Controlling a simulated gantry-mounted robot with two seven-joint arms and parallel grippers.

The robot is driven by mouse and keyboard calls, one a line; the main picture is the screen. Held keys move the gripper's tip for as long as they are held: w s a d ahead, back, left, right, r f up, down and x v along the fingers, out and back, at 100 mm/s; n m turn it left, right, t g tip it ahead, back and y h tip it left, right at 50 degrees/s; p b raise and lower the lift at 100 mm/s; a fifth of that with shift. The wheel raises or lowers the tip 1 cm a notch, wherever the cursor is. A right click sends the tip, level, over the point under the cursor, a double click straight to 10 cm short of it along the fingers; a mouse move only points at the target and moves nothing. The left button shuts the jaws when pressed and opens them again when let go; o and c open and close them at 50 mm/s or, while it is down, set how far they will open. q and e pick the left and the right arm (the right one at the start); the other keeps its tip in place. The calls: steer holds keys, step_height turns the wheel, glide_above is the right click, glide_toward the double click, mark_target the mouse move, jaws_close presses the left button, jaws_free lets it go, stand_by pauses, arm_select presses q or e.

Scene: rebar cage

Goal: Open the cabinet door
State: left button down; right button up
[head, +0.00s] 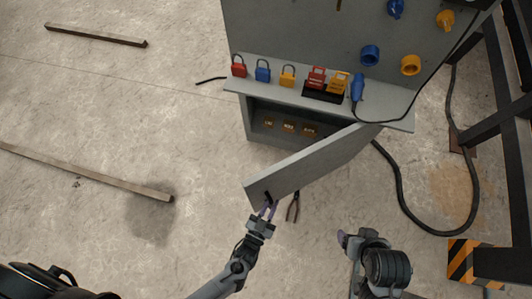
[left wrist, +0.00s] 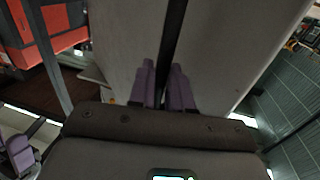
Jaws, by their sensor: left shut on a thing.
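The grey cabinet (head: 246,118) stands under a shelf at the top middle of the head view. Its door (head: 310,163) is swung well open, hinged at the right, with its free edge toward me. A dark handle (head: 267,197) sits near that free edge. My left gripper (head: 266,211) is shut on the handle. In the left wrist view its purple fingers (left wrist: 164,88) close around the dark bar of the handle (left wrist: 174,40) against the grey door panel (left wrist: 125,45). My right gripper (head: 343,238) is at the lower right, clear of the door; its jaw gap is not clear.
The shelf (head: 232,86) above the cabinet carries several padlocks and a blue plug (head: 357,87). Pliers (head: 293,206) lie on the floor beside the door. A black cable (head: 402,200) loops at the right near a dark frame (head: 520,150). Floor at left is mostly clear.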

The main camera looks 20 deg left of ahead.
arm_select(q)
steer(key=shift+s+d, duration=0.45)
steer(key=shift+d, duration=0.15)
steer(key=shift+f, duration=0.1)
steer(key=c, duration=1.4)
jaws_free()
steer(key=shift+o, duration=0.9)
steer(key=shift+w, duration=0.15)
steer(key=s+a+p, duration=0.1)
steer(key=s+p, duration=0.1)
steer(key=s, duration=0.8)
steer(key=shift+s, duration=0.25)
arm_select(e)
steer(key=shift+w+d+r, duration=0.15)
steer(key=shift+r, duration=1.1)
arm_select(q)
steer(key=shift+a, duration=0.1)
steer(key=shift+c, duration=0.3)
